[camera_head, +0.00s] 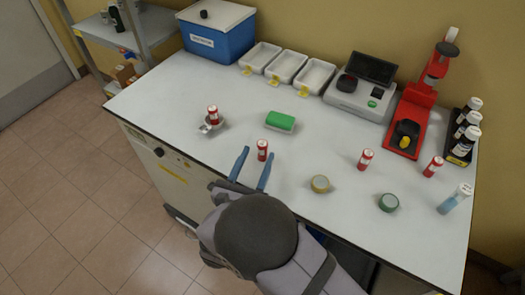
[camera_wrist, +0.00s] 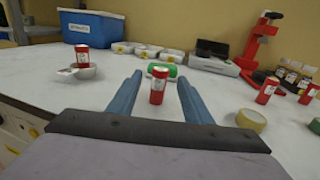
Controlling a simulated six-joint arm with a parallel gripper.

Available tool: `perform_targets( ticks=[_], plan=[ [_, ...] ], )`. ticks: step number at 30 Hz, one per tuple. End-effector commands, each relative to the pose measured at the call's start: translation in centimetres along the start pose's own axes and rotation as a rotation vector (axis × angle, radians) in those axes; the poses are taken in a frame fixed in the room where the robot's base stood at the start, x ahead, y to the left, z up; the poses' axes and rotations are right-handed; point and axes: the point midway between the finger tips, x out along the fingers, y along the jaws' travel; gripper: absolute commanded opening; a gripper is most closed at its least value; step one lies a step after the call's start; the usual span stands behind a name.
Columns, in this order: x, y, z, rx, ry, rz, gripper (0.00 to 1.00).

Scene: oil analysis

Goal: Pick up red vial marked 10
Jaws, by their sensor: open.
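Several red vials with white labels stand on the white table; the numbers on them are too small to read. One red vial (camera_head: 262,150) stands upright just ahead of my gripper (camera_head: 253,168). In the wrist view this vial (camera_wrist: 158,85) appears between the two blue fingers of my gripper (camera_wrist: 160,82), which are open and empty. Two more red vials, one at centre right (camera_head: 365,160) and one farther right (camera_head: 433,167), stand on the table.
A green block (camera_head: 280,122) lies behind the nearest vial. A yellow tape roll (camera_head: 320,184) and a green one (camera_head: 389,203) lie to the right. White trays (camera_head: 286,67), a blue box (camera_head: 217,37), a scale-like device (camera_head: 361,88) and a red stand (camera_head: 416,105) line the back.

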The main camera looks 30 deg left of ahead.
Motion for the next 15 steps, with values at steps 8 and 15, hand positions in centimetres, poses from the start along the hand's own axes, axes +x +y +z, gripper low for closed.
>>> perform_targets(
  ticks=[8, 15],
  plan=[
    [3.0, -0.2, 0.8, 0.0, 0.0, -0.005, 0.45],
    [5.0, -0.1, 0.5, 0.0, 0.001, -0.002, 0.45]
  ],
)
